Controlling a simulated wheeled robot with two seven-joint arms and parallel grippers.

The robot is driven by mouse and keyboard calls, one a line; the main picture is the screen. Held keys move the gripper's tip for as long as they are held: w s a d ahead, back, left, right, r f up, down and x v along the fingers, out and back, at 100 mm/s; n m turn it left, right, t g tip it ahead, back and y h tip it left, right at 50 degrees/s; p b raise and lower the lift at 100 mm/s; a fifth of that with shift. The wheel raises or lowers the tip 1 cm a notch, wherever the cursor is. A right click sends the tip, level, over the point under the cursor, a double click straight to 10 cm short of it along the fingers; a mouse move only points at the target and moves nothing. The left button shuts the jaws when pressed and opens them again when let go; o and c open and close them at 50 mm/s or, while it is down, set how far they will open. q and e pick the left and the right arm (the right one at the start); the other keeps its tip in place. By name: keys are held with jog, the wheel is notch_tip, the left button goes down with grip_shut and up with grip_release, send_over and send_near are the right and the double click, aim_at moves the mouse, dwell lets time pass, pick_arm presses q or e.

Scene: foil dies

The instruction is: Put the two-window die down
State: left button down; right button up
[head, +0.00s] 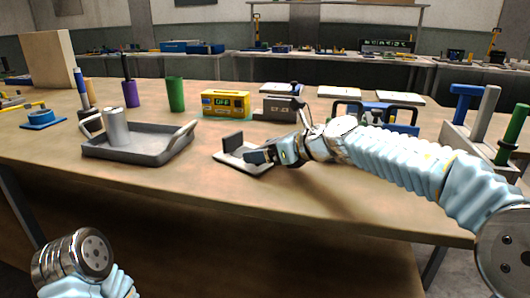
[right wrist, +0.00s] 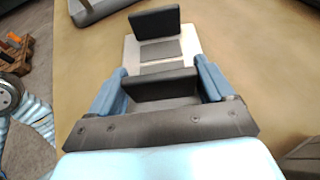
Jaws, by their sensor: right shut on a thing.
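A pale flat plate with dark upright walls, which I take for the two-window die (head: 245,164), is at the front middle of the table. It also shows in the right wrist view (right wrist: 191,42), with a dark square patch between a far and a near dark wall. My right gripper (head: 266,156) is shut on its near dark wall, one blue finger at each end. The plate looks level and on or very close to the tabletop; I cannot tell if it touches.
A grey tray (head: 147,151) with a grey cylinder (head: 116,127) stands left of the plate. A yellow box (head: 226,103), a grey block (head: 279,108) and several white pads stand behind. The wooden table (head: 190,182) is clear in front of the plate.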

jog(key=o, duration=1.2)
jog(key=shift+o, duration=0.2)
jog(key=shift+r, duration=0.1)
jog(key=shift+s+d+r, duration=0.1)
jog(key=shift+d, duration=0.05)
jog(key=v, duration=1.1)
jog(key=shift+s+d+r, duration=0.1)
jog(key=shift+s+d, duration=0.05)
jog(key=shift+s, duration=0.05)
